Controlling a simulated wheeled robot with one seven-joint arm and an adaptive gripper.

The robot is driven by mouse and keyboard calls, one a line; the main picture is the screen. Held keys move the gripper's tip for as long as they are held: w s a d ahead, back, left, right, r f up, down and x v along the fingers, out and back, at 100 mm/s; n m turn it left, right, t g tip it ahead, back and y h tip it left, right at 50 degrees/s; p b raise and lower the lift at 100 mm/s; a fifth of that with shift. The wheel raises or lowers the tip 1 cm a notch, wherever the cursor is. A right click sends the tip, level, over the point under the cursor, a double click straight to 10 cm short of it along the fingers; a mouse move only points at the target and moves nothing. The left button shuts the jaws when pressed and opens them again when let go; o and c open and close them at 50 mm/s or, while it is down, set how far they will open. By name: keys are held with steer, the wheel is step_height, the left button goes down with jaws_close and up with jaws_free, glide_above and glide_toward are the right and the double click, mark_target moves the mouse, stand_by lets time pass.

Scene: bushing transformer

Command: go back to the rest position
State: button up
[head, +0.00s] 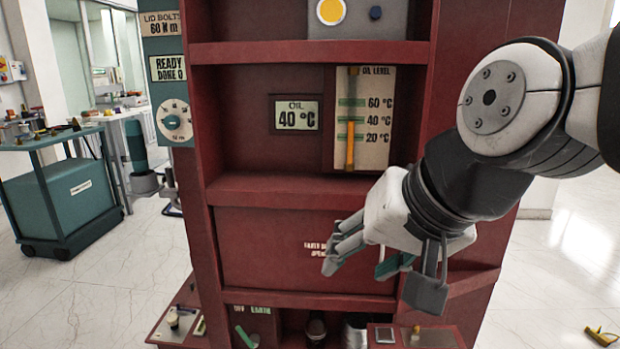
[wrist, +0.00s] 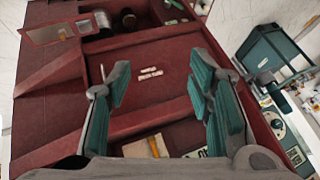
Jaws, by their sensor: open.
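My gripper (head: 360,262) hangs in front of the red cabinet's lower panel (head: 262,245), to the right of the panel's middle. In the wrist view my gripper (wrist: 160,82) shows two green-padded fingers spread wide apart. Nothing is between the pads. Through the gap I see the red panel (wrist: 158,92) with a small white label on it. My arm reaches in from the right in the head view. It hides part of the cabinet's right side.
The oil display (head: 297,115) reads 40 °C beside an oil level gauge (head: 363,125). A control column with a dial (head: 174,121) stands left of the cabinet. A teal cart (head: 78,205) is at far left. Low trays (head: 178,320) flank the base. A yellow object (head: 601,335) lies on the floor.

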steer(key=s+d+f+g+h, duration=0.2)
steer(key=s+d+f+g, duration=0.15)
steer(key=s+d, duration=0.5)
steer(key=s+d+f+g+h, duration=0.2)
steer(key=s+d+f, duration=0.3)
steer(key=s, duration=0.6)
step_height(320, 180, up, 20)
steer(key=n+t+p, duration=0.1)
steer(key=t+p, duration=0.2)
steer(key=p, duration=1.6)
steer(key=shift+w+a+r+y, duration=0.25)
steer(key=shift+w+y, duration=0.05)
steer(key=shift+w, duration=0.15)
